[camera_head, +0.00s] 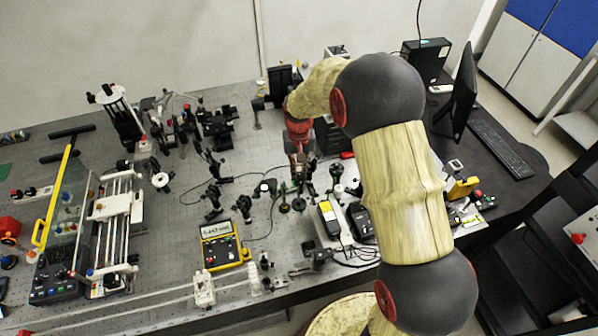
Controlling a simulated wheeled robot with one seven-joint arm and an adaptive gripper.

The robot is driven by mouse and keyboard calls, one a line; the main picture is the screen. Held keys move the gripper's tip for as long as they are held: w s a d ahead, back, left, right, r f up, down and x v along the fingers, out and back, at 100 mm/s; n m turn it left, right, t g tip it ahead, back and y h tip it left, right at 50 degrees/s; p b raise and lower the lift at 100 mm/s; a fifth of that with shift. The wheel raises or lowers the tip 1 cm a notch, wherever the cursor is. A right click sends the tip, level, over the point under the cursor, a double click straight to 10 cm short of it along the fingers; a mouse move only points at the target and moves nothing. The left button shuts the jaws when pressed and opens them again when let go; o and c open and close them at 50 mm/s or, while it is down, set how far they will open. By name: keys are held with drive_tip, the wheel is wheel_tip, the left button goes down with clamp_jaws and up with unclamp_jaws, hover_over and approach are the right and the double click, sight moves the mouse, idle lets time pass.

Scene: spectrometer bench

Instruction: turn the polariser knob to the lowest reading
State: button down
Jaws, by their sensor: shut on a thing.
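My gripper (300,160) points down among the optic mounts at the middle of the bench, below the red wrist part of my arm. Its fingers are small and dark in this view, shut on what looks to be the polariser knob. The knob itself is hidden between the fingers, so its turn angle cannot be seen. A yellow meter (222,256) with a lit white display lies on the bench at the front, left of my gripper. The display's digits are too small to read surely.
Small black optic mounts (243,206) stand close around my gripper, with thin cables on the perforated bench top (190,240). A handheld yellow-and-black device (329,217) lies just in front. A rail stage (114,230) fills the left. A monitor (464,92) and keyboard (500,142) are at right.

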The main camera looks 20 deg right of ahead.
sight(299, 173)
drive_tip(key=shift+n, duration=1.5)
drive_tip(key=c, duration=1.8)
unclamp_jaws()
drive_tip(key=shift+r, duration=0.15)
wheel_tip(299, 173, up, 12)
drive_tip(key=shift+w+f, duration=0.1)
drive_tip(key=shift+f, duration=0.1)
